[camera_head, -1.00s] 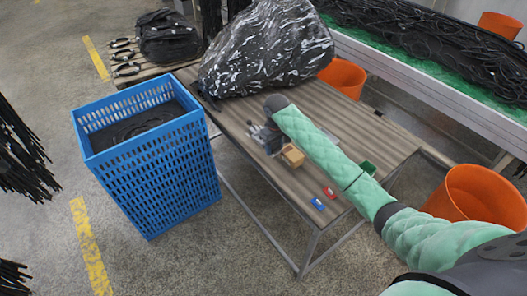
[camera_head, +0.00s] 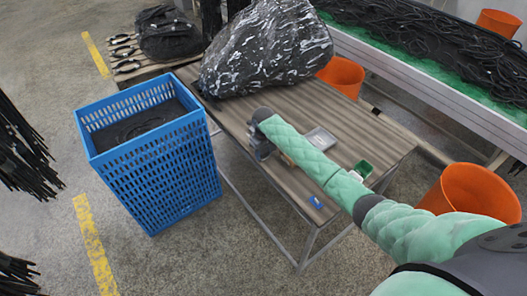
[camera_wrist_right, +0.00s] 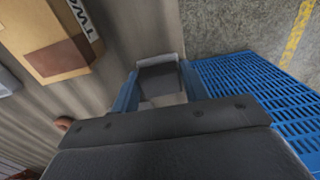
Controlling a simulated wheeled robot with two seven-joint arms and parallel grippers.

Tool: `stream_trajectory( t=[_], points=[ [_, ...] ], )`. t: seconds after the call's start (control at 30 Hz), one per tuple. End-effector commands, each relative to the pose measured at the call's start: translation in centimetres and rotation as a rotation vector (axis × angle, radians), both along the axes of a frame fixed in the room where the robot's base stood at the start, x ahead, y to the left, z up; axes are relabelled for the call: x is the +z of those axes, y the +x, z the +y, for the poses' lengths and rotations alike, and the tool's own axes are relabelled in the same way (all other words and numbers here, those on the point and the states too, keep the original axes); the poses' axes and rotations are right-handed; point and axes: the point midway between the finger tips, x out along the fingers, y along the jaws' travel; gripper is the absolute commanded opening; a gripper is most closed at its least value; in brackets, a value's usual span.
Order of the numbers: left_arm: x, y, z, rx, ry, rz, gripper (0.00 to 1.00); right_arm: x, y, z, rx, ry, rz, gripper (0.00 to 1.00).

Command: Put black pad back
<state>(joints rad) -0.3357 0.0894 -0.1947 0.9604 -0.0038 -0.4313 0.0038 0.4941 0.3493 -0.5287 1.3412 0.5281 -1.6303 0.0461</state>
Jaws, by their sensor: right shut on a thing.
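My right gripper (camera_head: 262,148) is low over the left side of the wooden table, partly hidden by its own green-sleeved arm. In the right wrist view its blue fingers (camera_wrist_right: 158,92) are shut on a small dark grey block with a lighter edge, which looks like the black pad (camera_wrist_right: 160,77). The pad does not show clearly in the head view. I cannot tell whether it touches the table. My left gripper is not in view.
A cardboard box (camera_wrist_right: 50,40) lies beside the gripper. A grey tray (camera_head: 321,138), a green box (camera_head: 363,168) and a blue item (camera_head: 316,202) are on the table (camera_head: 240,125). A blue crate (camera_head: 160,180) stands left; a black-and-white bag (camera_head: 265,50) fills the back.

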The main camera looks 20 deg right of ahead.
Motion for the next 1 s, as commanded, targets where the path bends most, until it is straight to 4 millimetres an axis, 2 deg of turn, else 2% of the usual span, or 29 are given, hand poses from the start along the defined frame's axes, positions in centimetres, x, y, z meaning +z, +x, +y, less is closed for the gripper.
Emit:
stream_trajectory(
  t=[0.23,0.27,0.33,0.37,0.77,0.87,1.0],
  points=[
    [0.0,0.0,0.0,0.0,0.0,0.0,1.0,-0.2,0.0,0.0,0.0,0.0,0.0,0.26],
    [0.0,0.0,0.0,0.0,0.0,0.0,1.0,-0.2,0.0,0.0,0.0,0.0,0.0,0.51],
    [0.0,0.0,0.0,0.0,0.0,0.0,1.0,-0.2,0.0,0.0,0.0,0.0,0.0,0.64],
    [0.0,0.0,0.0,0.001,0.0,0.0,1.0,-0.2,0.0,0.0,0.0,0.0,0.0,0.66],
    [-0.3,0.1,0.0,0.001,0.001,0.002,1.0,0.4,0.1,0.0,0.0,0.0,-0.001,0.66],
    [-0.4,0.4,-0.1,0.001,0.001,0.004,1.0,1.7,0.1,0.0,0.001,0.001,-0.003,0.66],
    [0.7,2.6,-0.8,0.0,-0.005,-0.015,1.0,4.3,0.2,0.0,0.0,0.002,-0.005,0.66]
  ],
)
